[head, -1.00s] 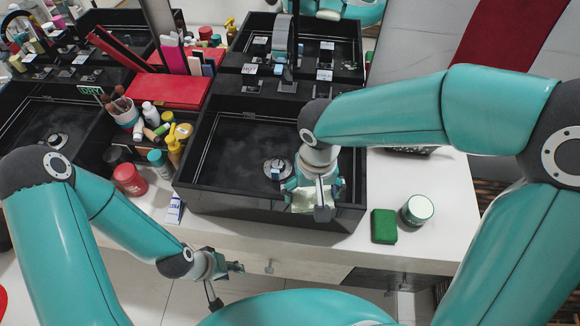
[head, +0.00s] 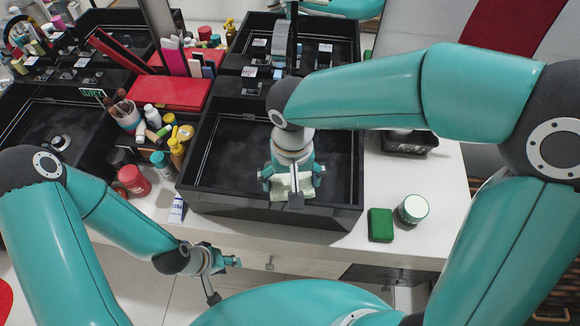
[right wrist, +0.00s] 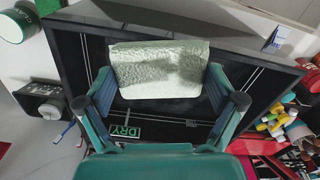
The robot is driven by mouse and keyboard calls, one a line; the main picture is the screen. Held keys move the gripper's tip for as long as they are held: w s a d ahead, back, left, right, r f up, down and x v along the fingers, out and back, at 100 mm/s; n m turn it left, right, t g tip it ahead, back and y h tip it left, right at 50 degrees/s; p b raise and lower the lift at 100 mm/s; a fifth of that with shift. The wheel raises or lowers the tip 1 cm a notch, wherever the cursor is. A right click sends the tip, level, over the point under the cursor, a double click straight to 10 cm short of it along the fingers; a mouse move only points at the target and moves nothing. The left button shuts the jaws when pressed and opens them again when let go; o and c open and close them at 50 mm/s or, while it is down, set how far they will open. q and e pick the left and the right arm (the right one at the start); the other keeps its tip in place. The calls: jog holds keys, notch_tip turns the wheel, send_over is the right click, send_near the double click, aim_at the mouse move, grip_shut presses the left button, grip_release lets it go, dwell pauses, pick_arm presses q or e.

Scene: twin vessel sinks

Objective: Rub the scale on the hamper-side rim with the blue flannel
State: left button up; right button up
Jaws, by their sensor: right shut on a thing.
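My right gripper (head: 291,186) is shut on a pale greenish-white, rough-textured cloth or pad (right wrist: 160,68), just inside the front wall of the black right-hand sink (head: 215,195). The pad spans between both fingers in the right wrist view and has a darker patch. I cannot tell whether it touches the sink. No clearly blue flannel shows. I cannot make out scale on the rim; the right arm hides part of the sink. My left gripper (head: 224,272) is open and empty, low in front of the counter.
The front counter strip is mostly clear.

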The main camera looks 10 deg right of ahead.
jog(key=shift+r+p, duration=0.6)
jog(key=shift+r, duration=0.65)
